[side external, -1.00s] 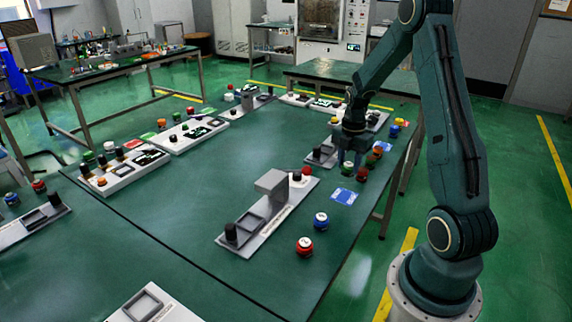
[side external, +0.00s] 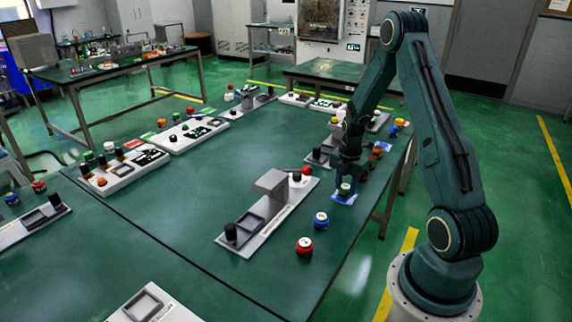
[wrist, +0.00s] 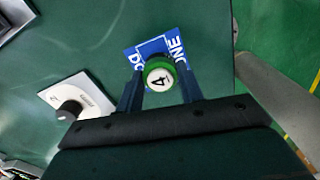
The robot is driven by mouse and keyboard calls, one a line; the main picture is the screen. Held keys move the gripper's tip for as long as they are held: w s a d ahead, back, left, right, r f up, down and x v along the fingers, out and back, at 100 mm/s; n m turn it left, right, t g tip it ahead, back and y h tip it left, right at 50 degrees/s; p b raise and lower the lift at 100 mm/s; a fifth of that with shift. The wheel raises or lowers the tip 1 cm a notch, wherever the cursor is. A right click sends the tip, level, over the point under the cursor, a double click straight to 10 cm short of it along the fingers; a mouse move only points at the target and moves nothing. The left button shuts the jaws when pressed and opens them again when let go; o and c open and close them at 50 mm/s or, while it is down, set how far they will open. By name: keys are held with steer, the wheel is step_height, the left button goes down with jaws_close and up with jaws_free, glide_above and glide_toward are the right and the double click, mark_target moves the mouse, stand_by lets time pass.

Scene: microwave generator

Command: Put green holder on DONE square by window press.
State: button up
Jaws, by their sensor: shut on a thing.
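The green holder (wrist: 158,76) has a white top marked 4 and sits between the two fingers of my gripper (wrist: 161,90) in the wrist view. My gripper is shut on it. The blue DONE square (wrist: 146,52) shows behind the holder, partly covered by it. In the side view the holder (side external: 345,188) is over the blue square (side external: 343,199), below my gripper (side external: 346,178). I cannot tell whether the holder touches the square. The grey press (side external: 270,205) stands on its base plate to the left.
A blue holder (side external: 321,220) and a red holder (side external: 304,246) stand in front of the square. A red button (side external: 305,171) is close to its left. Several coloured holders stand behind my gripper. The table's right edge is near the square.

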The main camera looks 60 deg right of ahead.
mark_target(346, 186)
steer(key=shift+f, duration=0.2)
steer(key=o, duration=1.1)
steer(key=shift+o, duration=0.2)
step_height(346, 186, up, 12)
steer(key=shift+r, duration=0.1)
stand_by(0.5)
